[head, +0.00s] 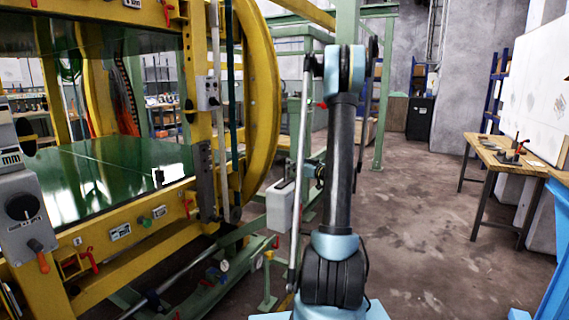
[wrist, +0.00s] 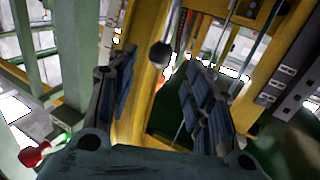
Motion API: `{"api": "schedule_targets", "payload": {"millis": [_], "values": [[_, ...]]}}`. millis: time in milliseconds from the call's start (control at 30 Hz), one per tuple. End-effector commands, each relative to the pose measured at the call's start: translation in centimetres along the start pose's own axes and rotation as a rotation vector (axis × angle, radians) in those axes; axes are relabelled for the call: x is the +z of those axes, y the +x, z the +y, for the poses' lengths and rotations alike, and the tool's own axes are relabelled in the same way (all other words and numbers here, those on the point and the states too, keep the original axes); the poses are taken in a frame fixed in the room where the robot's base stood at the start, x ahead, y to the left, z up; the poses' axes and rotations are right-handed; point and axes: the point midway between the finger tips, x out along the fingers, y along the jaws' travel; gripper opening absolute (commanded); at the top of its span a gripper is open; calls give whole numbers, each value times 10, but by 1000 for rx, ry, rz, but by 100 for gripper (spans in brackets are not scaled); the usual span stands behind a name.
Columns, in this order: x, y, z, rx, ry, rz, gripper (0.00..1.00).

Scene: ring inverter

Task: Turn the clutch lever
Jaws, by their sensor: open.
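My gripper (wrist: 162,95) is open in the wrist view, with one blue-padded finger on each side and nothing held between them. A dark rounded knob (wrist: 160,54) shows between and beyond the fingertips, apart from them. It may be the clutch lever's end, but I cannot tell for sure. A red handle (wrist: 32,155) is at the lower left of the wrist view, outside the fingers. In the head view my raised arm stands in the middle, and my gripper is not clearly visible there.
The yellow ring inverter frame (head: 262,95) fills the left of the head view. A grey control box (head: 22,205) with a black dial and an orange-tipped lever (head: 40,258) is at the near left. A wooden table (head: 503,152) stands right, with open floor (head: 420,235) before it.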

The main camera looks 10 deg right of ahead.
Motion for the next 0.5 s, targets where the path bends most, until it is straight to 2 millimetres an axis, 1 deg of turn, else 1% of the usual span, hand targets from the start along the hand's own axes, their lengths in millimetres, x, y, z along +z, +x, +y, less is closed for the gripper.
{"api": "schedule_targets", "payload": {"millis": [33, 100, 300, 500], "values": [[0, 10, -1, -4, 0, 0, 47], [0, 22, 0, -3, 0, 0, 47], [0, 54, -1, -2, 0, 0, 47], [0, 73, 0, -1, 0, 0, 47]]}}
